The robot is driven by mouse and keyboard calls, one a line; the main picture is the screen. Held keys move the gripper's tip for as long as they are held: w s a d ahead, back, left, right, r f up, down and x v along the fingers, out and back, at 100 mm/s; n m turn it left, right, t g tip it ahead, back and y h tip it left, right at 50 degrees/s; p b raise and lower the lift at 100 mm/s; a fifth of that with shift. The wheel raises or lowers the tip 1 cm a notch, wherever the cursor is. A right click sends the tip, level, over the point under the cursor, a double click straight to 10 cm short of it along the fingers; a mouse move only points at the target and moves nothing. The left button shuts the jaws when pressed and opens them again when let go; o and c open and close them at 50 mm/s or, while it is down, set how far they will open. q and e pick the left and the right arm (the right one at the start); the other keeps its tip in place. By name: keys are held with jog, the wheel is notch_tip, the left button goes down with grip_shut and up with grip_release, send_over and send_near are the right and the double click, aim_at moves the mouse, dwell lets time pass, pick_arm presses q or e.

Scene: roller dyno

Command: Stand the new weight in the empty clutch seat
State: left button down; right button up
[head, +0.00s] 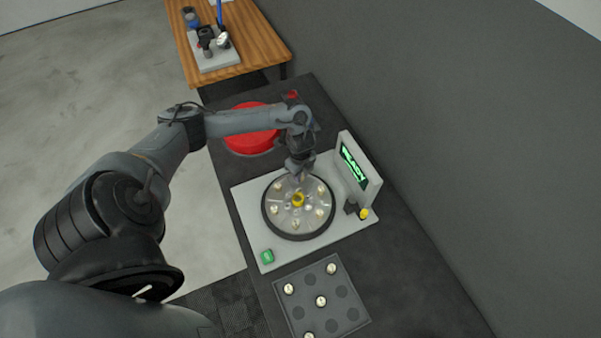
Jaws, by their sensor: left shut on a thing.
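The round clutch (298,236) sits on a light grey base plate, with a dark rim and a yellow hub (298,199) in the middle. Several small pale weights stand around the hub. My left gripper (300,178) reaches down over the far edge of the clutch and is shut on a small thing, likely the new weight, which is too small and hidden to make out. I cannot tell whether it touches the clutch. The empty seat cannot be told apart, as the gripper covers part of the far side. My right gripper is out of view.
A display (354,167) stands right of the clutch, with a yellow knob (364,214) below. A green button (267,256) is at front left. A red round thing (246,141) lies behind.

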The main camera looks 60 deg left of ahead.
pick_arm(q)
jog(key=shift+f, duration=0.4)
jog(key=shift+a+f, duration=0.1)
jog(key=shift+f, duration=0.1)
dwell(0.9)
jog(key=c, duration=1)
grip_release()
jog(key=shift+s, duration=0.1)
jog(key=shift+o, duration=0.9)
jog(key=shift+f, duration=0.1)
jog(key=c, duration=0.4)
jog(key=shift+o, duration=0.4)
